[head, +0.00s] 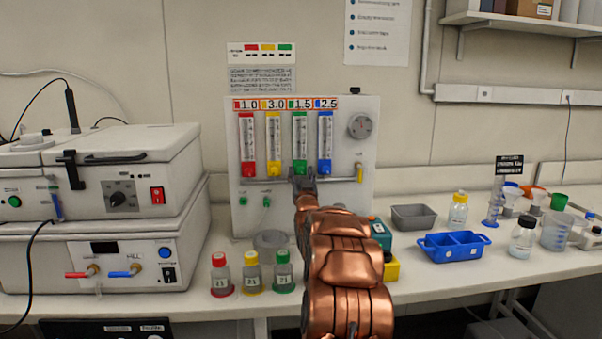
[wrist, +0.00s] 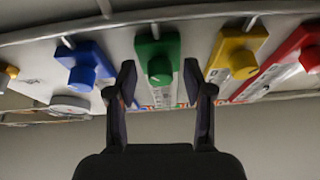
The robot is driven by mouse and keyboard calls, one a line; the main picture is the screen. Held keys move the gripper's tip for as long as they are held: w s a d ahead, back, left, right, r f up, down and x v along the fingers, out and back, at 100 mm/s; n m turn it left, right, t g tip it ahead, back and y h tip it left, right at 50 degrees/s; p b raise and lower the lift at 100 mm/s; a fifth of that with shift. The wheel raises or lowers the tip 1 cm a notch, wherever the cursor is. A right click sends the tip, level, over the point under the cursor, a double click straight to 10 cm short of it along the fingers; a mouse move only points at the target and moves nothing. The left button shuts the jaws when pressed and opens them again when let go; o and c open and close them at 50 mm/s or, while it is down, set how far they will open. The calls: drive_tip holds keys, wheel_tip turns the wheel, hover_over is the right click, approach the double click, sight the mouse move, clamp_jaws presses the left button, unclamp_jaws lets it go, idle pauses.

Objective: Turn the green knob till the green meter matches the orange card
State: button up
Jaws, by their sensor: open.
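The green meter (head: 300,130) is a clear tube on a green backing, third from left on the white panel. Its float level is too small to read. A row of number cards (head: 286,104) above the meters reads 1.0, 3.0, 1.5 and 2.5; 1.5 is above the green meter. The strip looks orange-edged; I cannot single out one orange card. My gripper (head: 304,178) is at the foot of the green meter and hides its knob there. In the wrist view, my open gripper (wrist: 160,76) has one fingertip on each side of the green knob (wrist: 160,69), with visible gaps.
The blue knob (wrist: 82,75) and yellow knob (wrist: 243,66) flank the fingers closely; the red knob (wrist: 311,60) is farther right. Capped bottles (head: 252,274) stand on the bench before the panel. A blue tray (head: 453,254) lies right; a white machine (head: 110,180) stands left.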

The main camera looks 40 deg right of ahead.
drive_tip(key=shift+w, duration=0.1)
clamp_jaws()
idle(0.4)
drive_tip(key=shift+n+b, duration=0.5)
drive_tip(key=shift+b, duration=0.15)
drive_tip(key=shift+d+f+n+t+y+b, duration=0.1)
drive_tip(key=shift+n+t+y+b, duration=0.3)
drive_tip(key=shift+n+b, duration=0.45)
drive_tip(key=shift+n+y+b, duration=0.7)
drive_tip(key=shift+n+b, duration=0.05)
drive_tip(key=shift+n, duration=0.3)
drive_tip(key=n+y+b, duration=0.1)
drive_tip(key=n, duration=0.2)
drive_tip(key=shift+t, duration=0.4)
drive_tip(key=shift+r+n+y, duration=0.2)
drive_tip(key=shift+n+y, duration=0.6)
drive_tip(key=shift+n, duration=0.5)
